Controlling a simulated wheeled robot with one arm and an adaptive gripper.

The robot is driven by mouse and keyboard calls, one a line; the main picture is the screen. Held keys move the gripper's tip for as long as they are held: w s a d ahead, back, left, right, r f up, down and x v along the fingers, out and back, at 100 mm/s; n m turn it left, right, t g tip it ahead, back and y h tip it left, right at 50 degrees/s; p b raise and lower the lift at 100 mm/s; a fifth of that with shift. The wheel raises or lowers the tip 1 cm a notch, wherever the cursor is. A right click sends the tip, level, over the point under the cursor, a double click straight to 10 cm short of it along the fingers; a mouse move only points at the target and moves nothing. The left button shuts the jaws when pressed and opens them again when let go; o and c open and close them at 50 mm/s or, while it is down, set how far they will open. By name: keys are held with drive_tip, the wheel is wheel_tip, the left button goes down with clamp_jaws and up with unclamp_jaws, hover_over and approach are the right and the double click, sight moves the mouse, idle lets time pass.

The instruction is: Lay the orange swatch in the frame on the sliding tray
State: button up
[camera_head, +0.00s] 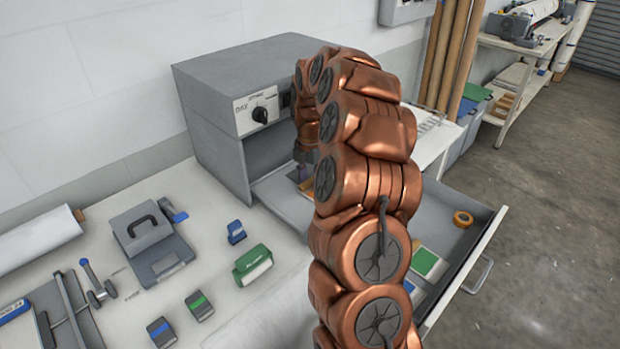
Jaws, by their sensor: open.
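The sliding tray (283,197) is a grey plate pulled out of the grey press (215,110) towards the right. My copper arm crosses in front and hides much of the tray. My gripper (304,165) points down over the tray near the press opening; only a small part of it shows beside my arm, with its jaws open. The frame is not clearly visible.
An open drawer (487,232) holds an orange tape roll (463,219) and a green-and-white card (428,264). On the bench are a green stamp-like block (253,264), small blue and green blocks, and a grey hand press (150,243).

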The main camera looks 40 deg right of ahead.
wheel_tip(320, 180, up, 12)
drive_tip(key=b, duration=0.3)
drive_tip(key=shift+r+b, duration=0.15)
drive_tip(key=shift+b, duration=0.2)
